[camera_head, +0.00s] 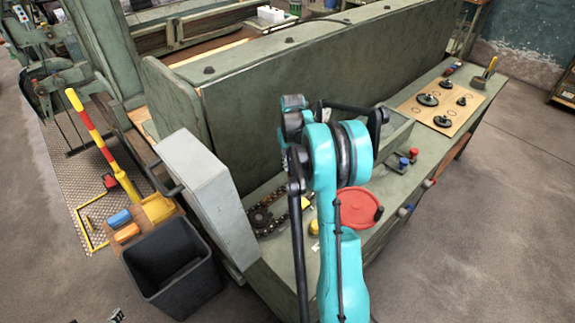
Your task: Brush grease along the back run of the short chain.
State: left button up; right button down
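The short chain (268,222) lies on the green bench top behind the grey upright panel, with a dark toothed wheel at its left end. My teal arm stands in front of it and hides its right part, so I cannot see the whole back run. A brush (488,70) with a yellowish handle stands at the far right end of the bench, well away from the arm. No grease shows clearly. My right gripper is not visible beyond the teal arm. Small dark tips (116,315) at the bottom left edge may be my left gripper; its opening cannot be told.
A red round lid-like disc (356,208) lies right of the arm. A grey tray (396,130) and red and blue knobs stand behind it. A board with black wheels (440,103) lies farther right. A black bin (172,265) and yellow-red lever (100,140) are left.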

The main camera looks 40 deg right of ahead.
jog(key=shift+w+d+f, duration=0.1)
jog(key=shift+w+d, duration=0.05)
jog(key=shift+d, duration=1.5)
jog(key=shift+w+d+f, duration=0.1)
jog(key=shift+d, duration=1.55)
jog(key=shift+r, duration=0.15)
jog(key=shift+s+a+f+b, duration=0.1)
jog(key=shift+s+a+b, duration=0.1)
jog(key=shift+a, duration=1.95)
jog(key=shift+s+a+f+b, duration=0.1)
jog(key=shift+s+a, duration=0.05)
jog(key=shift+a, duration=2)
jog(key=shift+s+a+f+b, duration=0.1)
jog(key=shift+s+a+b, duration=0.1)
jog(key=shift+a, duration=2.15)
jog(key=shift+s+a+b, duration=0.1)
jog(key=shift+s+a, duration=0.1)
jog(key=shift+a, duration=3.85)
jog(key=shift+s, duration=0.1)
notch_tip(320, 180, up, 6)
jog(key=p, duration=0.4)
